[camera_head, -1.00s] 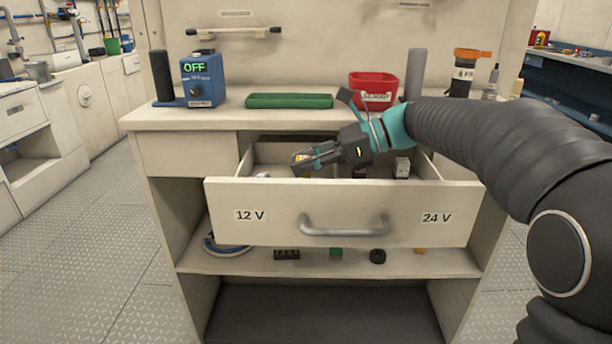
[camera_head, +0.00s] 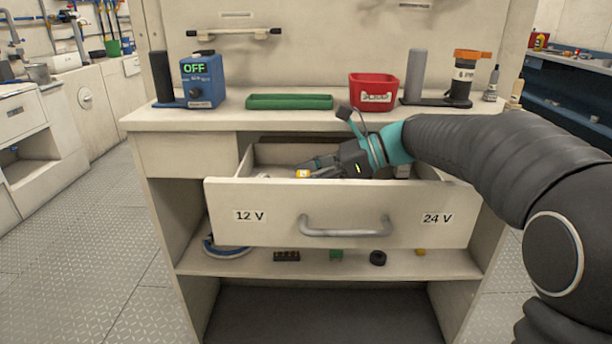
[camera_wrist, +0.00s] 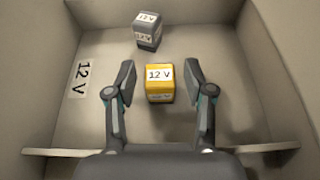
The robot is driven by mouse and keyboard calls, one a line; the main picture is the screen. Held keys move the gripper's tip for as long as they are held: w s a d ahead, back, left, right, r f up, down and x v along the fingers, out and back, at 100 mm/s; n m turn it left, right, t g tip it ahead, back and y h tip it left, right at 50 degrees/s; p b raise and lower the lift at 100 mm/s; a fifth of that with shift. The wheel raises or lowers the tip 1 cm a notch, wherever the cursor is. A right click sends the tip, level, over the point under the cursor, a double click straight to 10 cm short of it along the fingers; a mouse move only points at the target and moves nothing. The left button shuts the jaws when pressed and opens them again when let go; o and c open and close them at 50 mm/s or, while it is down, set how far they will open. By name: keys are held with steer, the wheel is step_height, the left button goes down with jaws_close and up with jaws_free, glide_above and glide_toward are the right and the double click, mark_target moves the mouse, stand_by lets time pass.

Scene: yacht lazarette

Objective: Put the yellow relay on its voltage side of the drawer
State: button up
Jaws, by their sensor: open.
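The yellow relay (camera_wrist: 160,84), labelled 12 V, stands on the floor of the open drawer (camera_head: 340,212). In the wrist view it sits between the two open fingers of my gripper (camera_wrist: 159,85), with a gap on each side. The head view shows only a small part of the yellow relay (camera_head: 303,173) above the drawer front, at the left end of my gripper (camera_head: 312,165). The drawer front reads 12 V on the left and 24 V on the right. A 12 V label lies on the drawer floor at the left of the wrist view.
A grey relay (camera_wrist: 148,31) marked 12 V stands close beyond the yellow one. Drawer walls rise around my gripper. On the bench top stand a blue device (camera_head: 202,82) reading OFF, a green tray (camera_head: 289,102) and a red bin (camera_head: 374,92).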

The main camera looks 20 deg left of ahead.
steer(key=shift+d+r, duration=0.1)
steer(key=shift+r, duration=0.05)
steer(key=p+v, duration=0.1)
steer(key=v, duration=1)
steer(key=shift+w+d+r, duration=0.1)
steer(key=shift+d, duration=0.3)
stand_by(0.5)
